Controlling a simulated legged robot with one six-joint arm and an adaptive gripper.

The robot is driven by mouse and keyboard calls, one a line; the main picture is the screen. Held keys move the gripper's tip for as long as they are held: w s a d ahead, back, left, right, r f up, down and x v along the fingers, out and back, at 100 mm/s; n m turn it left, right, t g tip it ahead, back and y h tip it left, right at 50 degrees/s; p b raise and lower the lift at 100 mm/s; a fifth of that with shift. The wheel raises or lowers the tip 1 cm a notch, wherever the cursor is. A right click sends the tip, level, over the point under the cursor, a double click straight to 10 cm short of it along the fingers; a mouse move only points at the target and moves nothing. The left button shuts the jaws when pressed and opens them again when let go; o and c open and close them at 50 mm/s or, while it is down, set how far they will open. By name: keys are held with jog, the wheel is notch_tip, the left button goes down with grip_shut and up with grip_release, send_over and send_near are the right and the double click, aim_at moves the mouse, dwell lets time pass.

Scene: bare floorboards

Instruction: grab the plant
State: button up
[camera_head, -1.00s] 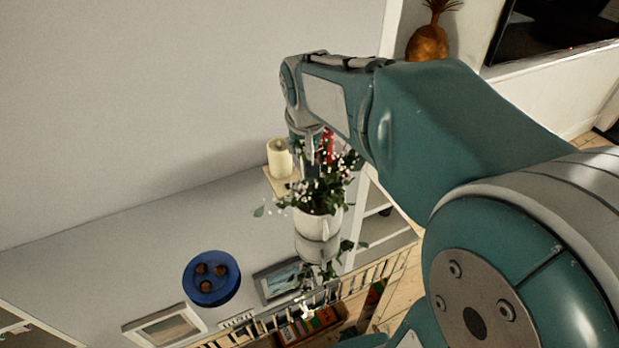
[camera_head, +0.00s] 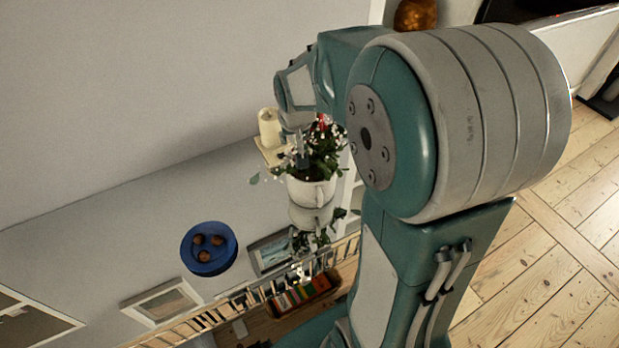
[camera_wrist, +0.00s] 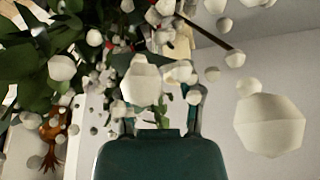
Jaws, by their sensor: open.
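The plant (camera_head: 326,160) has green leaves, small white berries and some red, and stands upright in a white pot (camera_head: 311,192) on the pale shelf top. My gripper (camera_head: 303,158) is open and sits among the leaves above the pot, partly hidden by foliage. In the wrist view, leaves (camera_wrist: 90,40) and white berries fill the upper left and centre, in front of my open gripper (camera_wrist: 165,88). The fingertips are largely covered by berries. I cannot tell whether any stem lies between the fingers.
A cream candle (camera_head: 269,128) stands just left of the plant. A blue dish (camera_head: 209,249) with brown balls and picture frames (camera_head: 163,303) are at lower left. A golden pineapple ornament (camera_head: 415,15) is at the top. Floorboards (camera_head: 540,265) at right are clear.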

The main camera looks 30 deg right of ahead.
jog(key=shift+d, duration=0.1)
grip_shut()
jog(key=shift+d+r, duration=0.1)
jog(key=shift+d, duration=0.2)
jog(key=shift+w+a+r, duration=0.1)
